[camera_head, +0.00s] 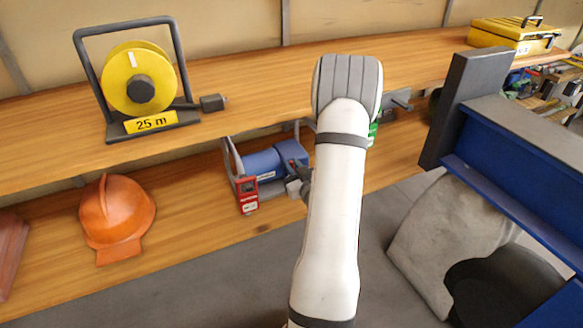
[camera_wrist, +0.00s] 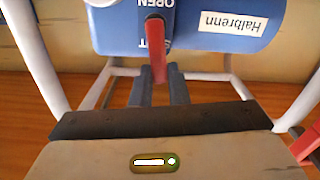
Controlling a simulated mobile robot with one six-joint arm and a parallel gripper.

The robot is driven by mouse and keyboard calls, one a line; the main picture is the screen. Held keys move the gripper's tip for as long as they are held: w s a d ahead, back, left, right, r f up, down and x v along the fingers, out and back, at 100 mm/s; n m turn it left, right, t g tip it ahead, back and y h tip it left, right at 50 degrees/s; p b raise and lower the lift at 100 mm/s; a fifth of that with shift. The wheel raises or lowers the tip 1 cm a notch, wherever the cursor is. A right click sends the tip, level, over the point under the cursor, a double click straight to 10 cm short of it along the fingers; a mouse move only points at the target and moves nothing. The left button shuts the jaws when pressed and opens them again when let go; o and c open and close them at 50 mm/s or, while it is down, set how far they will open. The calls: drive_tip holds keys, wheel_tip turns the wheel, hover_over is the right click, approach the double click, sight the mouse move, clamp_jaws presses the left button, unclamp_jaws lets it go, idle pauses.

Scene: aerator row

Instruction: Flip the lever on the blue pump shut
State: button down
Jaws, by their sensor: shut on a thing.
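The blue pump (camera_head: 262,163) sits in a grey frame on the lower shelf in the head view. In the wrist view the blue pump body (camera_wrist: 115,30) appears upside down, with a white "Halbrenn" label. A red lever (camera_wrist: 156,45) stands out from it, between the word OPEN and a partly covered word, likely SHUT. My gripper (camera_wrist: 160,76) is shut on the lever's end, with one dark finger on each side. In the head view my gripper (camera_head: 297,178) is at the pump's right side, partly hidden by my arm; the lever cannot be made out there.
A yellow cable reel (camera_head: 140,80) stands on the upper shelf (camera_head: 240,85), above the pump. An orange hard hat (camera_head: 115,212) lies on the lower shelf to the left. Grey frame bars (camera_wrist: 93,88) flank my gripper. A green item (camera_head: 374,130) is partly hidden behind my arm.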

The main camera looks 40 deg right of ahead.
drive_tip(key=shift+d+m+b, duration=0.3)
drive_tip(key=shift+m, duration=0.6)
drive_tip(key=c, duration=1.4)
unclamp_jaws()
drive_tip(key=shift+s, duration=0.1)
drive_tip(key=p+v, duration=0.2)
drive_tip(key=v, duration=0.5)
drive_tip(key=shift+s, duration=0.35)
